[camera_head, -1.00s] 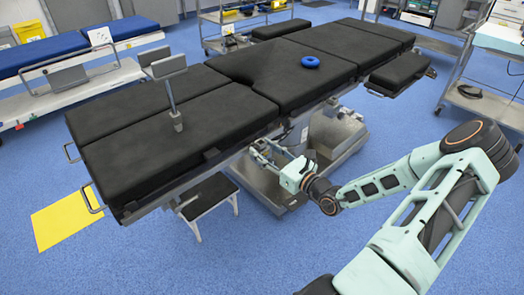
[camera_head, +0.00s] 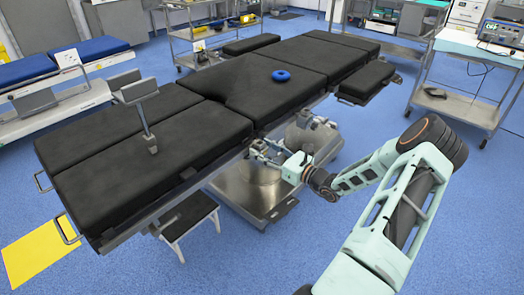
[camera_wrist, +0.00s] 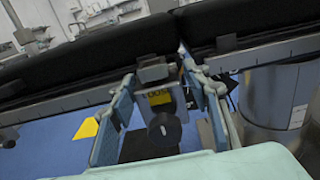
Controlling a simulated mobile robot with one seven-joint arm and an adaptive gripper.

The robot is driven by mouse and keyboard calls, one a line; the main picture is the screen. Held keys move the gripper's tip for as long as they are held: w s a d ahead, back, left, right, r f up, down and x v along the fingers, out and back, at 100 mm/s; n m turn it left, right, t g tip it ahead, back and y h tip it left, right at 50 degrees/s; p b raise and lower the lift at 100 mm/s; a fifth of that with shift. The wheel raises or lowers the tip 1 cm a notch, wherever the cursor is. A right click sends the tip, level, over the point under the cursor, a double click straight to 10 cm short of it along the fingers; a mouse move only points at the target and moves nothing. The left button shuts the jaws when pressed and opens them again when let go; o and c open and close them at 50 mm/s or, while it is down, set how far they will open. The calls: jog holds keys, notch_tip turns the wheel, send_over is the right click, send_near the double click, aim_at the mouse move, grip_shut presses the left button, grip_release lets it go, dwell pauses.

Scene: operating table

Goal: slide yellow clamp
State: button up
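The clamp (camera_wrist: 152,70) is a grey block on the table's side rail in the wrist view, with a yellow label (camera_wrist: 160,98) under it and a black round knob (camera_wrist: 163,130) below. My gripper (camera_wrist: 158,84) is open, with one blue-grey finger on each side of the clamp. I cannot tell whether either finger touches it. In the head view my gripper (camera_head: 257,150) is at the near long edge of the black operating table (camera_head: 150,150). The clamp is too small to make out there.
A blue ring (camera_head: 281,76) lies on the table top. A post with a grey pad (camera_head: 138,90) rises from its left part. A step stool (camera_head: 187,215) and yellow floor sheet (camera_head: 33,250) are at lower left. The table's metal base (camera_head: 255,190) stands below my gripper.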

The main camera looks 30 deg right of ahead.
jog(key=shift+o, duration=1.3)
jog(key=shift+d, duration=0.25)
jog(key=shift+o, duration=0.4)
jog(key=shift+a, duration=0.1)
jog(key=shift+s, duration=0.1)
jog(key=v, duration=1.2)
jog(key=shift+a+r, duration=0.1)
jog(key=shift+r, duration=0.05)
